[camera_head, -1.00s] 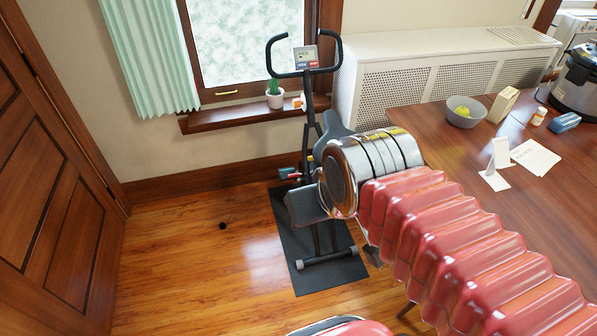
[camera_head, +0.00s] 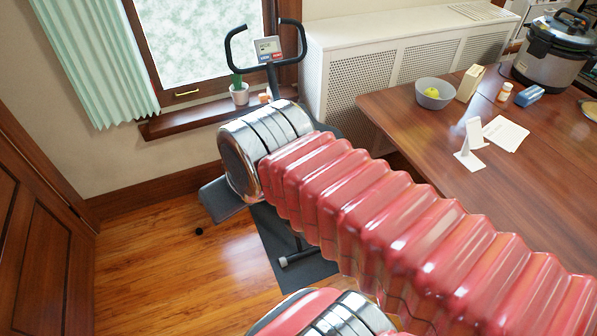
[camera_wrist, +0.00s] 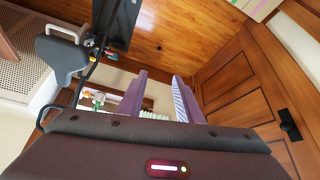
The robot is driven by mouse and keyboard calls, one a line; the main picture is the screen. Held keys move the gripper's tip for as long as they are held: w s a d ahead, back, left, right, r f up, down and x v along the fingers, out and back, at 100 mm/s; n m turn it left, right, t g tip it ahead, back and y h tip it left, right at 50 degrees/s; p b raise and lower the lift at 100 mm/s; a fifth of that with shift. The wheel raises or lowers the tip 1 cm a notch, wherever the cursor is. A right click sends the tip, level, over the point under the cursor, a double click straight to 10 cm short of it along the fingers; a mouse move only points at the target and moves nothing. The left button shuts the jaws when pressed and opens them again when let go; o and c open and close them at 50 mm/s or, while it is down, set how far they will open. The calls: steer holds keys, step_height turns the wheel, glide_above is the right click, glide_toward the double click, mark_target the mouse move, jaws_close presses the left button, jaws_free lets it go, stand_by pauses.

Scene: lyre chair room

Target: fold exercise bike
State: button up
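The exercise bike stands upright on a dark mat (camera_head: 290,255) before the window. Its handlebar (camera_head: 236,52) and display (camera_head: 268,50) show above my arm; my arm hides most of the seat and frame. In the wrist view the bike appears at the left, turned over, with its grey seat (camera_wrist: 62,60), frame bars and the mat (camera_wrist: 122,22). My gripper (camera_wrist: 160,76) has its two purple fingers apart with nothing between them. The fingers look clear of the bike. In the head view the fingers are hidden, and a dark slab that seems my gripper's body juts left of my arm's end.
A window sill (camera_head: 205,117) with a potted cactus (camera_head: 239,93) lies behind the bike. A radiator cover (camera_head: 385,65) is behind right. A wooden table (camera_head: 420,125) bearing several items fills the right. A wooden door (camera_head: 45,225) is left; floor (camera_head: 150,260) between is open.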

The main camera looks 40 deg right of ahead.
steer(key=w+d+f+m+g, duration=0.15)
steer(key=w+d+f, duration=0.25)
steer(key=d+f, duration=0.5)
steer(key=w+d+f+m+g, duration=0.15)
steer(key=w+d+f, duration=0.35)
steer(key=f, duration=0.7)
steer(key=w+d+f+m+g, duration=0.15)
steer(key=w+d+f, duration=0.35)
steer(key=f, duration=0.6)
steer(key=w+d+f+m+t+h, duration=0.15)
steer(key=d+f, duration=0.35)
steer(key=f, duration=0.6)
steer(key=d+f+t+h, duration=0.1)
steer(key=d+f+t, duration=0.3)
steer(key=f, duration=0.8)
steer(key=w+d+f+t+h, duration=0.1)
steer(key=d+f, duration=0.6)
steer(key=f, duration=0.4)
steer(key=w+d+r+t+h, duration=0.1)
steer(key=w+r+t+h, duration=0.1)
steer(key=r, duration=0.4)
steer(key=w+d+r+t+h, duration=0.2)
steer(key=w+r+t, duration=0.2)
steer(key=r+t, duration=0.2)
steer(key=shift+w+t, duration=0.3)
steer(key=shift+w+f, duration=0.1)
